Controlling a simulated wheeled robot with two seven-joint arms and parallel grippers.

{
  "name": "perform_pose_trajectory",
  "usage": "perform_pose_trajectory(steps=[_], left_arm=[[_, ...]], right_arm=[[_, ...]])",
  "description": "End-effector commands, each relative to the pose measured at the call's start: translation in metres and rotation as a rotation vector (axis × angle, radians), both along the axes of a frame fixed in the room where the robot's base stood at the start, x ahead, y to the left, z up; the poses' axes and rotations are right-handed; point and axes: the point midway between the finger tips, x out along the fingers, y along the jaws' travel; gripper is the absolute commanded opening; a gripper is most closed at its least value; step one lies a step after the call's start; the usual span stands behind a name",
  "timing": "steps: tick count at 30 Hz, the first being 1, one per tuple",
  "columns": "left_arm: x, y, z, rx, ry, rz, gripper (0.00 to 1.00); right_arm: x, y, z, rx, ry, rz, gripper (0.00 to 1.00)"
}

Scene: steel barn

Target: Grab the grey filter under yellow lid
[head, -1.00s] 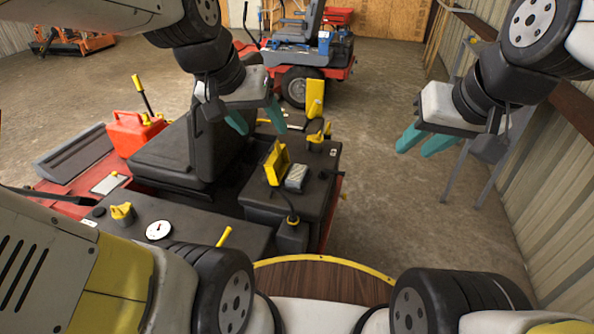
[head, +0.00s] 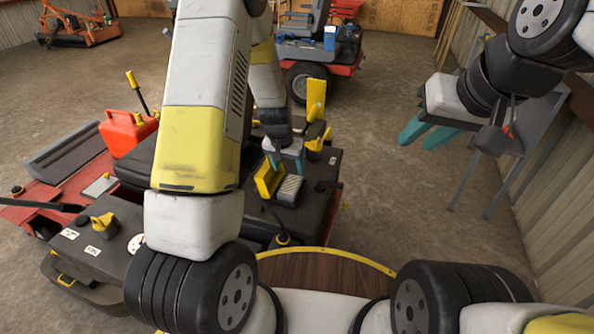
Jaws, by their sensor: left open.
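The grey filter (head: 290,189) is a small ribbed grey block on the black deck of the red machine. The yellow lid (head: 267,180) stands raised just to its left. My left gripper (head: 287,165) is right above and behind the filter, pointing down, with teal fingers either side of it. The fingers look apart; part of the left one is hidden by the lid, and I cannot tell whether they touch the filter. My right gripper (head: 427,133) hangs to the right, away from the machine, with its two teal fingers apart and nothing between them.
A second yellow flap (head: 316,97) stands up behind the filter, near yellow caps. A red can (head: 127,133) is on the left of the machine. A blue and red vehicle (head: 310,55) stands behind.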

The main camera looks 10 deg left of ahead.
Motion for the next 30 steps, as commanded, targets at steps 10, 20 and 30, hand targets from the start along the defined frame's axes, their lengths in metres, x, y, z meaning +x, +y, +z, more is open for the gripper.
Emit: perform_pose_trajectory(steps=[10,20,30], left_arm=[[0.008,0.000,-0.044,0.019,0.012,-0.009,0.64],[0.026,-0.002,-0.085,0.017,0.011,-0.008,0.64],[0.030,-0.002,-0.097,0.017,0.010,-0.008,0.64]], right_arm=[[0.000,0.000,0.000,0.000,0.000,0.000,0.32],[0.000,0.000,0.000,0.000,0.000,0.000,0.32],[0.000,0.000,0.000,0.000,0.000,0.000,0.32]])
